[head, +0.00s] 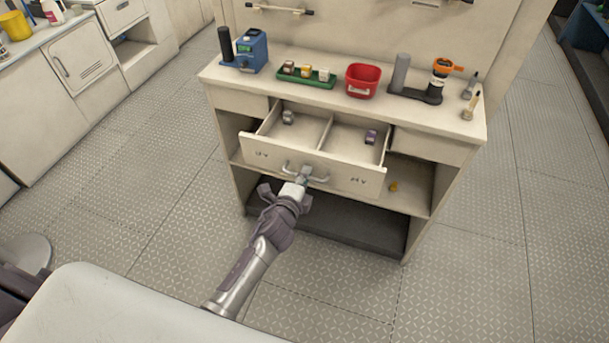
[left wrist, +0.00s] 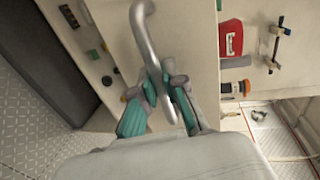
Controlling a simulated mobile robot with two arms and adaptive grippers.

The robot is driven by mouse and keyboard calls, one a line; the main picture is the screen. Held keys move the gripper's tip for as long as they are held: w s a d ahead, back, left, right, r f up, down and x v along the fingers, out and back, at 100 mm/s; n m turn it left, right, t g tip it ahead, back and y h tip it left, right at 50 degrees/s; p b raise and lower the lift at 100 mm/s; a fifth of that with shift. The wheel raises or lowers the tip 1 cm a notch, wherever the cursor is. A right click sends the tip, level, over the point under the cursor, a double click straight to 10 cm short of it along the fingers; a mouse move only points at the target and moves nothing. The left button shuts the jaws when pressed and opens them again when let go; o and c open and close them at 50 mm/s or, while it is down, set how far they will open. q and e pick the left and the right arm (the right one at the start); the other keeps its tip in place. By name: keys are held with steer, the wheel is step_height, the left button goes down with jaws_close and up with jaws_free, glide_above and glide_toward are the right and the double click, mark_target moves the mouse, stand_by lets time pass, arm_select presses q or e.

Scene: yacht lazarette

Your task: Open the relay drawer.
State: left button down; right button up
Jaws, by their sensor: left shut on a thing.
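The relay drawer (head: 262,152) stands pulled out from the cream workbench, with its inside in view. A divider splits it into two compartments. A grey part (head: 288,117) lies in the left one and a purple part (head: 371,136) in the right one. My left gripper (head: 301,181) is shut on the drawer's metal bar handle (head: 318,179). In the left wrist view the teal-padded fingers (left wrist: 160,97) close around the handle (left wrist: 146,40). My right gripper is not in view.
On the workbench top (head: 220,75) stand a blue device (head: 253,50), a green tray (head: 305,81) with small blocks, a red bin (head: 362,80) and a dark stand with an orange-topped tool (head: 441,66). A yellow item (head: 393,187) lies on the lower shelf. The floor around is clear.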

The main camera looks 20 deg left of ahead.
arm_select(q)
steer(key=shift+s, duration=0.2)
steer(key=shift+w, duration=0.15)
steer(key=c, duration=1.2)
jaws_free()
steer(key=v, duration=1.2)
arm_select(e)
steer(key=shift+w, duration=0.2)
arm_select(q)
steer(key=shift+f, duration=0.1)
